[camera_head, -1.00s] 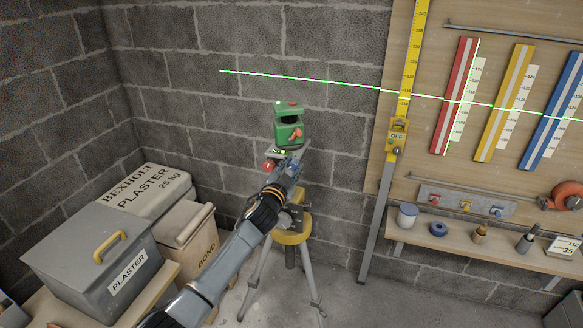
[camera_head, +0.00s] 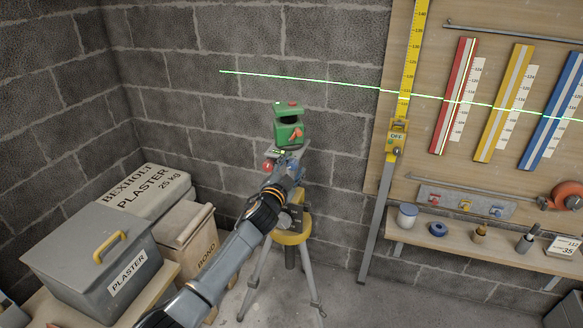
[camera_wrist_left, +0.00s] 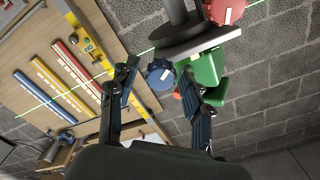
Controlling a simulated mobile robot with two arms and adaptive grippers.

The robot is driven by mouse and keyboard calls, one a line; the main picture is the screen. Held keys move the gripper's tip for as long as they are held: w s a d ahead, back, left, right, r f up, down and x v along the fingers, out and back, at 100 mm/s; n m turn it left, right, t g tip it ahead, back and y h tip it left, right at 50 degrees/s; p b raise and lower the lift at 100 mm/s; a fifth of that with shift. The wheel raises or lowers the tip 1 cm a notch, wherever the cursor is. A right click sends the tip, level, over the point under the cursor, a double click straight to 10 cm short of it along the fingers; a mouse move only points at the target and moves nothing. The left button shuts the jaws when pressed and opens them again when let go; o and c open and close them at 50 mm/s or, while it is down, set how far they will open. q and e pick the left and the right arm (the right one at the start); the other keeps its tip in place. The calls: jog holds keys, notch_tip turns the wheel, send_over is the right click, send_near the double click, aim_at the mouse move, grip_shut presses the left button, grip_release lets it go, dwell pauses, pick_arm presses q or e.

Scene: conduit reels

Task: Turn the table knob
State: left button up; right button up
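A green laser level (camera_head: 289,128) sits on a small plate on top of a tripod (camera_head: 292,238) by the wall. A red knob (camera_head: 268,166) shows at the plate's left side and at the top of the left wrist view (camera_wrist_left: 226,10). A blue knob (camera_wrist_left: 160,75) with a pale mark is below the plate. My left gripper (camera_head: 290,168) is at the tripod head. In the left wrist view its fingers (camera_wrist_left: 158,70) are apart, one on each side of the blue knob, with a gap visible on the left. Contact on the right is unclear. My right gripper is out of view.
A yellow staff (camera_head: 411,60) with a yellow receiver (camera_head: 397,134) leans against the board at right. A shelf (camera_head: 465,248) holds several small items. A grey plaster box (camera_head: 70,262) and a bag (camera_head: 150,190) stand at left. A green laser line crosses the wall.

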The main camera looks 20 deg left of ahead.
pick_arm(q)
jog(key=s, duration=1.2)
jog(key=shift+a, duration=0.2)
jog(key=s+a+f+n+g, duration=0.1)
jog(key=s+f+g, duration=0.1)
jog(key=f, duration=0.8)
jog(key=s+a+f+n+g, duration=0.1)
jog(key=s+f+g, duration=0.1)
jog(key=f, duration=0.8)
jog(key=s+f+n+g+y, duration=0.1)
jog(key=s+f+g, duration=0.2)
jog(key=s+f, duration=0.6)
jog(key=s+f+g, duration=0.2)
jog(key=s+f, duration=0.3)
jog(key=f, duration=0.7)
jog(key=s+f+n+g, duration=0.1)
jog(key=s+f, duration=0.5)
jog(key=s, duration=0.7)
jog(key=s+d+f+n+g, duration=0.1)
jog(key=s+f+g, duration=0.3)
jog(key=s, duration=0.9)
jog(key=s+f+n+g, duration=0.1)
jog(key=s+f+g, duration=0.2)
jog(key=s+f, duration=0.6)
jog(key=s, duration=0.4)
jog(key=shift+d+f, duration=0.25)
